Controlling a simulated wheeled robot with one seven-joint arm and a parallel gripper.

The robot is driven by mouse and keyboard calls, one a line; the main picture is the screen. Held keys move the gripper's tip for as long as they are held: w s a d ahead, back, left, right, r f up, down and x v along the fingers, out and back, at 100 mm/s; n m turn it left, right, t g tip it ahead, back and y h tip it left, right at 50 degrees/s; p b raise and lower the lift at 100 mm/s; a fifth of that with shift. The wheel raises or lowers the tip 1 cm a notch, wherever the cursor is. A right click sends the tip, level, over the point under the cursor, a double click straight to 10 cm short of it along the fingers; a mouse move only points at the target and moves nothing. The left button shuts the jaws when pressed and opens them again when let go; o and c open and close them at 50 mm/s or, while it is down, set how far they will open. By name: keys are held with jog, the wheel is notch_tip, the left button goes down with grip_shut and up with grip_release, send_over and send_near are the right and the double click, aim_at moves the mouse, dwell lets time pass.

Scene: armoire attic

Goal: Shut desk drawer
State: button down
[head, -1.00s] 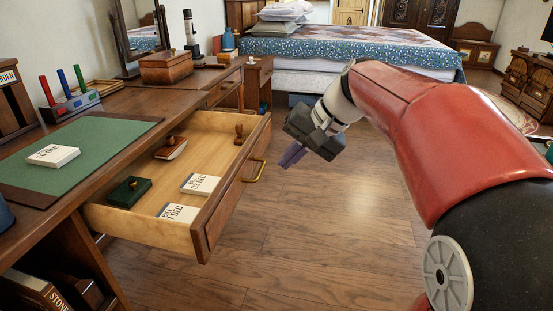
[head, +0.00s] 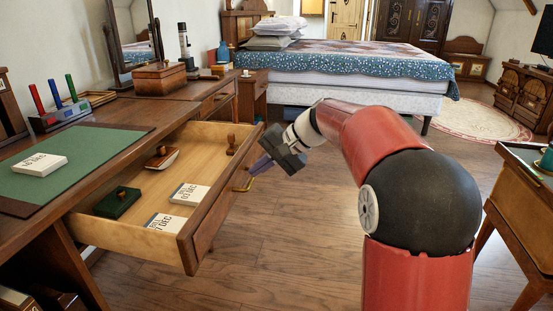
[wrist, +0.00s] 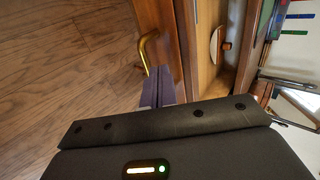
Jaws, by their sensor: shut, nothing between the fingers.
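The desk drawer (head: 222,208) is pulled out from the wooden desk (head: 128,108). Its brass handle (head: 243,182) is on the front face and also shows in the wrist view (wrist: 147,50). My gripper (head: 257,167) is shut and empty, with its purple fingers close to the drawer front beside the handle. In the wrist view the fingertips (wrist: 158,72) lie right by the drawer front (wrist: 160,22); I cannot tell whether they touch it.
A green desk mat (head: 65,160) with a paper block, a pen holder (head: 62,112) and a wooden box (head: 160,77) are on the desktop. A bed (head: 350,70) stands behind. A side table (head: 530,165) is at right. The floor (head: 290,230) before the drawer is clear.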

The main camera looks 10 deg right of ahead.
aim_at(236, 172)
jog(key=shift+w+a+r, duration=0.1)
jog(key=shift+w+a, duration=0.2)
jog(key=shift+a, duration=0.45)
jog(key=shift+w+a+r, duration=0.1)
jog(key=shift+w+a, duration=0.15)
jog(key=shift+a, duration=0.5)
jog(key=shift+a, duration=0.1)
